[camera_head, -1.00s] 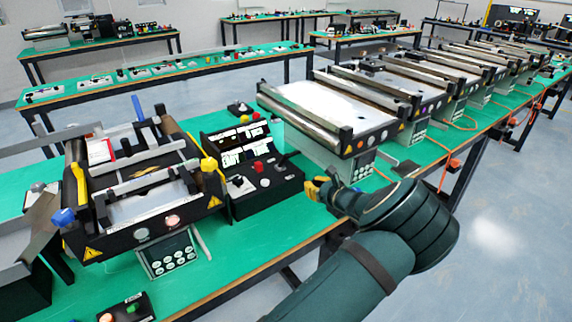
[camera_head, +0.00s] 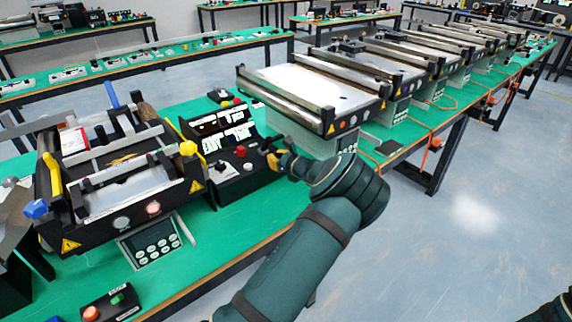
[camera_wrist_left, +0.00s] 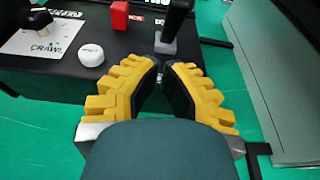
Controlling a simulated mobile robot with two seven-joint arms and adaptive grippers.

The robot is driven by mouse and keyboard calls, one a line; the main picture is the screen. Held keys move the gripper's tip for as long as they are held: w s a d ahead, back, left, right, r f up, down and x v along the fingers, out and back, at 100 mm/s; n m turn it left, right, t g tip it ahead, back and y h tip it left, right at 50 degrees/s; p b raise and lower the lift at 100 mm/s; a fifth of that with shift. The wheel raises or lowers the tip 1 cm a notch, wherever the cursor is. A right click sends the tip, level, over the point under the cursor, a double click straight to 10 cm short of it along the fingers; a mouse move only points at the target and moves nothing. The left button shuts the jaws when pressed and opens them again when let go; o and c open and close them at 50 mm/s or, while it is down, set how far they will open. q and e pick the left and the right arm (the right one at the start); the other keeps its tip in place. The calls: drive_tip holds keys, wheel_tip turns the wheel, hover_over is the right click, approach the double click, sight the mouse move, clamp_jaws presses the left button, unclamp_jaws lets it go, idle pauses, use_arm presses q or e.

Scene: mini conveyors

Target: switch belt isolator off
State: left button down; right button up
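The black control box (camera_head: 250,183) stands on the green bench beside the left-hand mini conveyor. It carries a black upright lever, which looks like the belt isolator handle; in the left wrist view this lever (camera_wrist_left: 178,20) rises from a grey base at the box's right end. My left gripper (camera_head: 274,161) is at that end of the box. In the left wrist view its yellow fingers (camera_wrist_left: 167,68) are apart by a narrow gap, with the lever just beyond the tips and nothing visibly held. Contact with the lever cannot be told. My right gripper is out of view.
A red button (camera_wrist_left: 119,16), a white knob (camera_wrist_left: 91,54) and a switch plate marked CRAWL (camera_wrist_left: 42,35) sit left of the lever. The left-hand conveyor (camera_head: 120,190) stands left of the box; another conveyor (camera_head: 312,88) stands behind to the right.

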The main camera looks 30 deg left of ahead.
sight(265, 146)
use_arm(q)
drive_tip(key=shift+w+a+r, duration=0.3)
drive_tip(key=shift+a+r, duration=0.2)
drive_tip(key=shift+a, duration=0.15)
drive_tip(key=shift+w+a+r, duration=0.25)
drive_tip(key=shift+a+r, duration=0.2)
drive_tip(key=shift+a, duration=0.15)
